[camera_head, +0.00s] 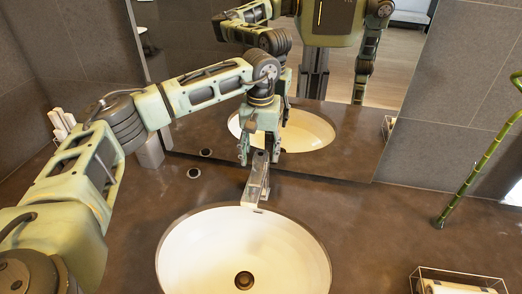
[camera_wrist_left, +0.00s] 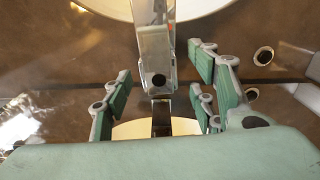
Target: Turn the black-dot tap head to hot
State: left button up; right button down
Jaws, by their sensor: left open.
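A chrome tap (camera_head: 257,186) stands at the back edge of the white basin, its spout pointing to the front. In the left wrist view the tap head (camera_wrist_left: 155,45) carries a black dot (camera_wrist_left: 158,80) near its end. My left gripper (camera_head: 259,158) is open above the back of the tap, with one finger on either side of the tap head. In the left wrist view its green fingers (camera_wrist_left: 160,75) stand apart around the tap head, with gaps visible on both sides. Whether they touch it, I cannot tell. My right gripper is not in view.
The white basin (camera_head: 180,262) is set in the brown counter (camera_head: 370,230). A large mirror (camera_head: 400,60) behind reflects the arms and basin. A grey block (camera_head: 150,152) stands at back left. A bamboo stalk (camera_head: 476,170) and clear box (camera_head: 418,278) are on the right.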

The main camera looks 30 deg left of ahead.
pick_arm(q)
jog(key=shift+w+f, duration=0.1)
jog(key=shift+f, duration=0.6)
grip_shut()
